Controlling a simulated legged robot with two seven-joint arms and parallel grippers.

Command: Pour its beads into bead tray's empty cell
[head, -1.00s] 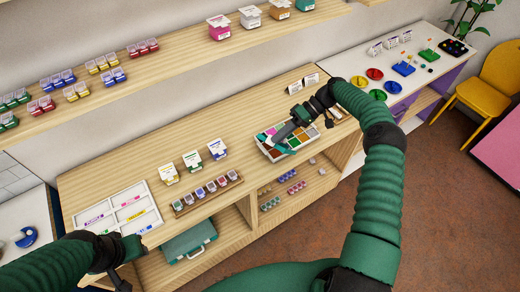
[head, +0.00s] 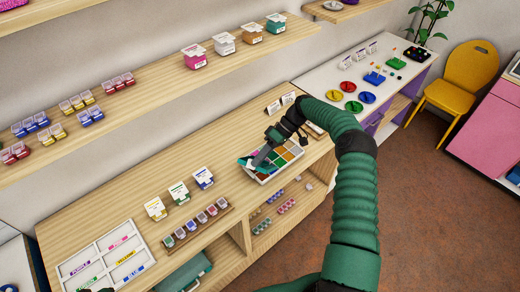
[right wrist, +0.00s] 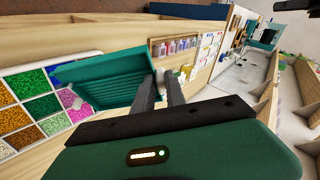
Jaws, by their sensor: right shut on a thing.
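The white-rimmed bead tray (head: 262,183) stands on the wooden bench, its cells filled with orange, brown, green and other beads. My right gripper (head: 268,146) is over its far left part. It is shut on a teal ribbed scoop-like piece (head: 259,159), tilted above the tray. In the right wrist view the teal piece (right wrist: 108,78) juts left from the fingers (right wrist: 160,92) and covers part of the bead tray (right wrist: 72,128). I cannot make out beads in it, and no empty cell shows.
Left of the tray are a rack of small jars (head: 197,230) and several labelled containers (head: 179,193). A white sorting tray (head: 62,272) lies farther left. A shelf (head: 150,88) with bead boxes runs above. Bare bench top lies behind the containers.

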